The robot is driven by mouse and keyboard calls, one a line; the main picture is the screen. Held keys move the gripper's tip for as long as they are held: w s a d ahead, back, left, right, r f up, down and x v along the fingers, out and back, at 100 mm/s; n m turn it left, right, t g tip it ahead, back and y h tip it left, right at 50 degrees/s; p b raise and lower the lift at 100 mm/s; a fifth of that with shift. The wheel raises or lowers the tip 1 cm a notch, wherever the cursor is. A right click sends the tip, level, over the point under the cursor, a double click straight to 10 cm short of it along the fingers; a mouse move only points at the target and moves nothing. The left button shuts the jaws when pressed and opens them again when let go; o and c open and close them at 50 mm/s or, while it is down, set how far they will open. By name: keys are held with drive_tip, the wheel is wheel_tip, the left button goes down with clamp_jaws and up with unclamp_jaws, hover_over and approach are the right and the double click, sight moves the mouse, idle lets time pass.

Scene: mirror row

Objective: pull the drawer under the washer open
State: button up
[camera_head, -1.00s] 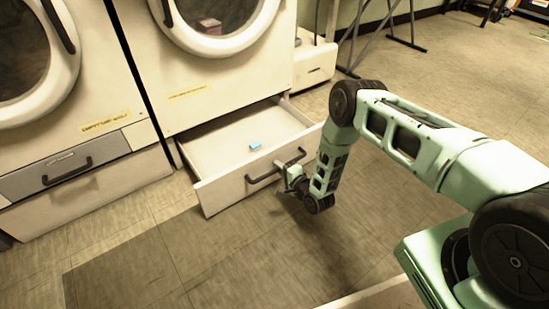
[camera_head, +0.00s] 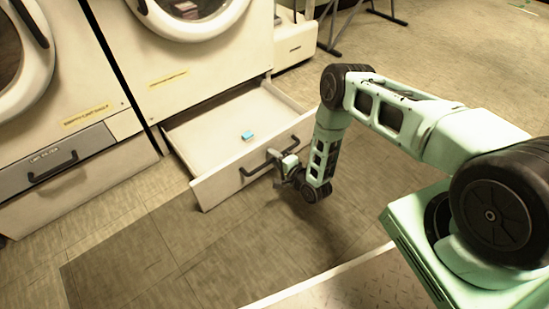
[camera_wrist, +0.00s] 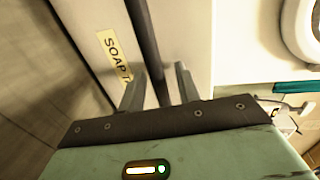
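The drawer (camera_head: 245,170) under the right-hand washer (camera_head: 185,60) stands well out of its housing, its pale inside showing from above. A dark bar handle (camera_head: 257,169) runs across its front. My gripper (camera_head: 283,167) is at the right part of this handle, small and partly hidden in the head view. In the wrist view, the dark handle bar (camera_wrist: 149,45) runs between the two fingers (camera_wrist: 160,75), which stand apart with a visible gap on the right side of the bar. A yellow label reading "SOAP T…" (camera_wrist: 113,57) is on the drawer front.
A small blue block (camera_head: 247,135) lies inside the drawer. A second washer (camera_head: 60,90) with a shut grey drawer (camera_head: 55,163) stands to the left. A white unit (camera_head: 294,42) stands behind on the right. The floor before the drawer is clear.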

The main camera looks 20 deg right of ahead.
drive_tip(key=shift+s, duration=0.1)
drive_tip(key=p+v, duration=0.7)
drive_tip(key=v, duration=1)
drive_tip(key=shift+d, duration=0.1)
